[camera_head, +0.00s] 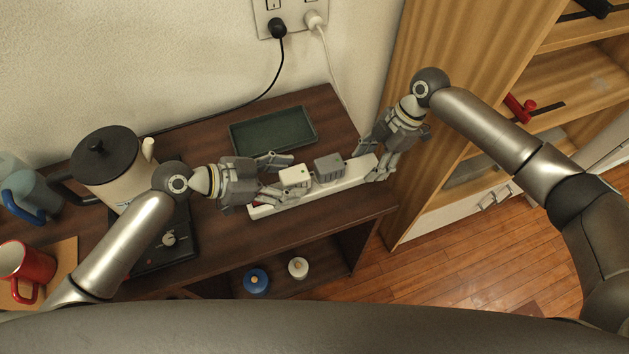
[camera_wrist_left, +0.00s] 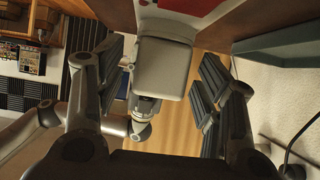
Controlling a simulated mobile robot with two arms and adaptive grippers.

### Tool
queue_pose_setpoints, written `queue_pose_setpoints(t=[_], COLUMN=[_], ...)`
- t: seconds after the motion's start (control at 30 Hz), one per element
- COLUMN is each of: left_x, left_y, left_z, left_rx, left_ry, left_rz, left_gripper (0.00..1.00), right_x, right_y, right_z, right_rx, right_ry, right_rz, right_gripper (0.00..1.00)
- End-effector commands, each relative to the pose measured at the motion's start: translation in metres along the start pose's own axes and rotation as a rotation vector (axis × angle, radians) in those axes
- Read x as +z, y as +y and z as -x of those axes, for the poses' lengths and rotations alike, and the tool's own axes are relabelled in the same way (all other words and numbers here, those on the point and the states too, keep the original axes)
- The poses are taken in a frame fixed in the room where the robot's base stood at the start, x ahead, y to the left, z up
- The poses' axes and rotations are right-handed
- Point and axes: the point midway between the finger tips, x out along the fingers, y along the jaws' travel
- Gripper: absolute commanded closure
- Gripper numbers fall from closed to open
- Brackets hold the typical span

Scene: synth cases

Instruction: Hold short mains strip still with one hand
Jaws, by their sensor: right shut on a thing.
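The short white mains strip (camera_head: 345,181) lies slantwise near the front edge of the dark wooden counter. A white plug adapter with a green light (camera_head: 295,177) and a grey adapter (camera_head: 328,168) sit on it. My right gripper (camera_head: 372,168) is shut on the right end of the strip. My left gripper (camera_head: 283,175) is open at the strip's left part, its fingers on either side of the white adapter. In the left wrist view the white adapter (camera_wrist_left: 163,70) stands between the spread fingers, with gaps at both sides. The left gripper partly hides the strip's left end.
A green tray (camera_head: 273,131) lies behind the strip. A kettle (camera_head: 105,165), a blue-handled jug (camera_head: 28,195) and a red mug (camera_head: 25,268) stand left. A wall outlet (camera_head: 290,12) holds two plugs with cables. A wooden cabinet (camera_head: 400,120) rises at the right.

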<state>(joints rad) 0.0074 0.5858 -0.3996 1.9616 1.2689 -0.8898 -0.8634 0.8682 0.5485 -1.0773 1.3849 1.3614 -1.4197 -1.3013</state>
Motion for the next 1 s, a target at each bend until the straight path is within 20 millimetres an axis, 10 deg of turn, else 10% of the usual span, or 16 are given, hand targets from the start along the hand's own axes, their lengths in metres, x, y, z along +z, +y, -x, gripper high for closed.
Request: queue_pose_setpoints(t=[0.47,1.0], left_x=[0.002,0.002], left_y=[0.000,0.000], left_z=[0.011,0.109], left_rx=[-0.001,-0.001], left_ry=[-0.003,-0.003], left_rz=[0.000,0.002], left_gripper=[0.31,0.31], right_x=[0.000,0.000], right_y=[0.000,0.000], right_z=[0.000,0.000], right_rx=[-0.001,-0.001], right_ry=[0.000,0.000], right_rz=[0.001,0.001], right_gripper=[0.77,0.77])
